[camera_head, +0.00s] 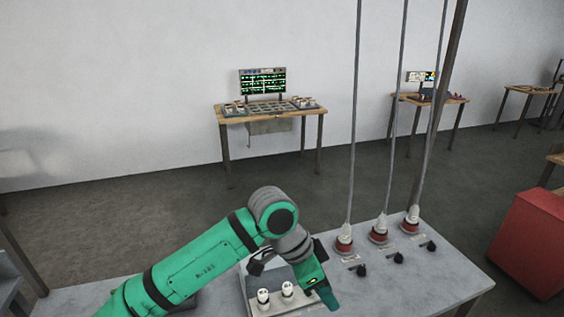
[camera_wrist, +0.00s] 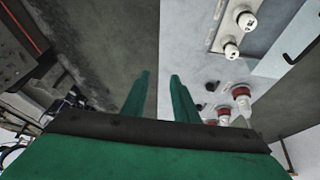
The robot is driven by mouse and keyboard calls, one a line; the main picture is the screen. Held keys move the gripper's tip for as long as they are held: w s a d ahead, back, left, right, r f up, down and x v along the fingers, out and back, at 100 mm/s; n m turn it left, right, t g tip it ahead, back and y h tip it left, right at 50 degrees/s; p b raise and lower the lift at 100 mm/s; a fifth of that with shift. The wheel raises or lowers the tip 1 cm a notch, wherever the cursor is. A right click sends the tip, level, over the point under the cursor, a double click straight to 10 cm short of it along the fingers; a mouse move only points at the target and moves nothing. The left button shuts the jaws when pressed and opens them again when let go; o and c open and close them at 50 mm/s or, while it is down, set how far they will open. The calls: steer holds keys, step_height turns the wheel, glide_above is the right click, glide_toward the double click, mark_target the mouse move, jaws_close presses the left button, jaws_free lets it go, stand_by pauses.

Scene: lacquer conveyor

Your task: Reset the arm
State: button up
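My green arm reaches over the grey table from the lower left in the head view. My gripper (camera_head: 326,293) hangs at the arm's end, just right of a tray (camera_head: 256,290) that holds two white capped items (camera_head: 275,295). In the wrist view, the two green fingers of my gripper (camera_wrist: 160,88) stand apart with an empty gap between them. The tray with its white items also shows at the upper right of the wrist view (camera_wrist: 229,34). Nothing is held.
The grey table (camera_head: 430,279) carries several red and white plugs (camera_head: 379,234) on cables hanging from above, with black knobs (camera_head: 398,257) in front. A red box (camera_head: 535,240) stands to the right. A wooden workbench (camera_head: 270,113) with a screen is far back.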

steer(key=w+d+r+n+t+h, duration=0.3)
steer(key=d+t+h, duration=0.2)
steer(key=d, duration=0.3)
steer(key=w+d+r+n+t+h, duration=0.2)
steer(key=d+n+t+h, duration=0.2)
steer(key=d+h, duration=0.3)
steer(key=s+a+f+n+t+y, duration=0.45)
steer(key=a+f+n+y, duration=0.2)
steer(key=f, duration=0.35)
steer(key=s+a+f+n+t+y, duration=0.45)
steer(key=s+f+n+y, duration=0.2)
steer(key=f, duration=0.35)
steer(key=s+a+f+m+g+y, duration=0.1)
steer(key=s+a, duration=0.3)
steer(key=s, duration=0.4)
steer(key=s+a+f+m+y, duration=0.2)
steer(key=s+a, duration=0.3)
steer(key=s, duration=0.4)
steer(key=s+a+f+m+g+y, duration=0.1)
steer(key=s+a+f, duration=0.2)
steer(key=s, duration=0.6)
steer(key=shift+a+m+g, duration=0.3)
steer(key=shift+a, duration=0.5)
